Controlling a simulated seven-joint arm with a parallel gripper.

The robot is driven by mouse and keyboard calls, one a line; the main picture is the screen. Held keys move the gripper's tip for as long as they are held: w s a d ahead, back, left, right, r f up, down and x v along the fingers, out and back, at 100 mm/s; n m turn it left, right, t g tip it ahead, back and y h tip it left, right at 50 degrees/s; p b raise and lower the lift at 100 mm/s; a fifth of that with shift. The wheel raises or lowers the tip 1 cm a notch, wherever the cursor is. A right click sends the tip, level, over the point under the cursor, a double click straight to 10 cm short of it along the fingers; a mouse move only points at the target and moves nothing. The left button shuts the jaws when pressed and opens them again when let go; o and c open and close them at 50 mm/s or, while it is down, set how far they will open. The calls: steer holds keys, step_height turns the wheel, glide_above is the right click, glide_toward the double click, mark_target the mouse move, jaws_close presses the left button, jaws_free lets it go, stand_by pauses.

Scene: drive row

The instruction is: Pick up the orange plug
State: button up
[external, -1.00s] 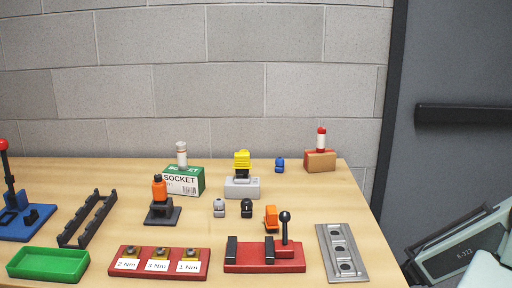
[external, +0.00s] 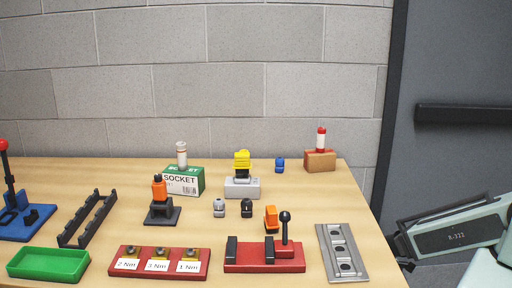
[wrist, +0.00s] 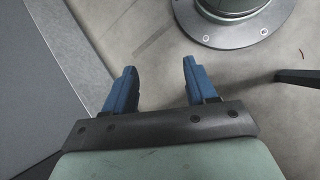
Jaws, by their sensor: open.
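An orange plug-like piece (external: 271,218) stands on the table behind the red lever fixture, right of centre in the external view. Another orange piece (external: 159,188) with a dark top sits upright on a black stand (external: 163,213) further left. I cannot tell for certain which is the plug. My gripper (wrist: 159,68) shows in the wrist view with two blue fingers apart and nothing between them. It hangs over grey floor, away from the table items. In the external view only my arm shows, at the right edge, off the table.
The red lever fixture (external: 264,257) has an upright black lever close to the orange piece. Small grey (external: 219,208) and black (external: 246,208) pieces stand to its left. A grey slotted rail (external: 342,252) lies at right.

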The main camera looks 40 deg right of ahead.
steer(key=w+d+r+n+h, duration=0.1)
steer(key=w+d+r+h, duration=0.25)
steer(key=d+r, duration=0.4)
steer(key=w+d+r+n+h, duration=0.15)
steer(key=w+d+r, duration=0.35)
steer(key=r, duration=0.6)
steer(key=w+d+r+h, duration=0.3)
steer(key=w+d+r, duration=0.25)
steer(key=r, duration=0.45)
step_height(320, 180, up, 6)
steer(key=w+a+n+t, duration=0.1)
steer(key=w, duration=0.1)
step_height(320, 180, up, 17)
steer(key=n+t+y, duration=0.5)
steer(key=n+y, duration=0.7)
steer(key=n, duration=1)
glide_above(272, 209)
steer(key=f, duration=0.7)
steer(key=shift+s+a+f, duration=0.2)
steer(key=shift+s+f, duration=0.1)
steer(key=shift+f, duration=0.1)
steer(key=shift+w+d+f, duration=0.1)
steer(key=shift+w+f, duration=0.05)
steer(key=shift+f, duration=1.2)
steer(key=shift+w+d+f, duration=0.1)
steer(key=shift+w+f, duration=0.05)
steer(key=shift+f, duration=1.2)
